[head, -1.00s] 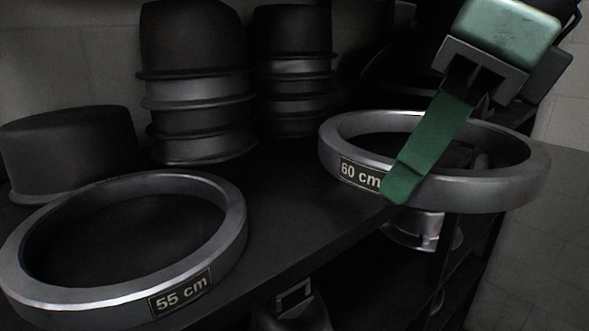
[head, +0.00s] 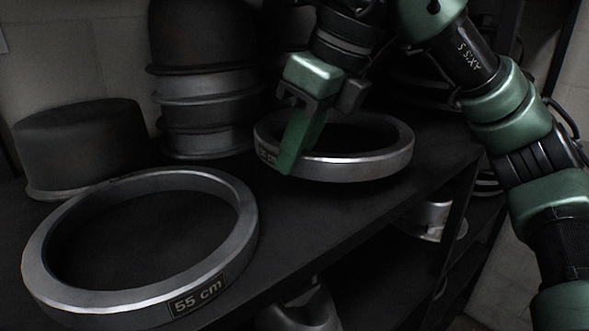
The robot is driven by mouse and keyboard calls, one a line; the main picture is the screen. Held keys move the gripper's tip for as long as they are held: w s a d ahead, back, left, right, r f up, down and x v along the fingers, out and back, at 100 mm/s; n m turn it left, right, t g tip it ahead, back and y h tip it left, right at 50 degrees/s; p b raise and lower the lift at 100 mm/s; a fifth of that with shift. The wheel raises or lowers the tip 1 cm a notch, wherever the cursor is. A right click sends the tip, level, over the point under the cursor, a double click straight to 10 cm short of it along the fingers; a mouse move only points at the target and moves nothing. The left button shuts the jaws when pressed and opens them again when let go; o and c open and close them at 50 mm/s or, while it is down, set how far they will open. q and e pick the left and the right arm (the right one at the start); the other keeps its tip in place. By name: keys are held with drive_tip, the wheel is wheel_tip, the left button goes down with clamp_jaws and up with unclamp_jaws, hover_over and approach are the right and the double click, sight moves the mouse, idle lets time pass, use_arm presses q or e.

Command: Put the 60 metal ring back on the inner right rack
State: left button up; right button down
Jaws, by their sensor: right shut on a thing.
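The 60 metal ring (head: 375,166) is a grey metal band with a small label, which my gripper partly covers. It is over the right part of the dark shelf (head: 300,225), near its front edge. I cannot tell whether it touches the shelf. My right gripper (head: 291,160), with green fingers, is shut on the ring's near left wall. The other finger, inside the ring, is mostly hidden. My left gripper is not in view.
A ring marked 55 cm (head: 245,215) lies on the shelf at the left front. A low dark hat block (head: 80,145) and a stack of dark blocks (head: 205,85) stand behind it. Metal parts (head: 440,215) sit on a lower shelf. Bare shelf separates the two rings.

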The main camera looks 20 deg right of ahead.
sight(295, 173)
wheel_tip(295, 173, down, 3)
drive_tip(key=shift+p, duration=0.65)
drive_tip(key=shift+w+a+f, duration=0.1)
drive_tip(key=shift+w+f, duration=0.1)
drive_tip(key=shift+f, duration=0.3)
drive_tip(key=c, duration=1.3)
unclamp_jaws()
drive_tip(key=shift+s, duration=0.1)
drive_tip(key=shift+r, duration=0.5)
drive_tip(key=b+v, duration=0.1)
drive_tip(key=v, duration=0.5)
drive_tip(key=shift+s+r, duration=0.2)
drive_tip(key=shift+r, duration=0.1)
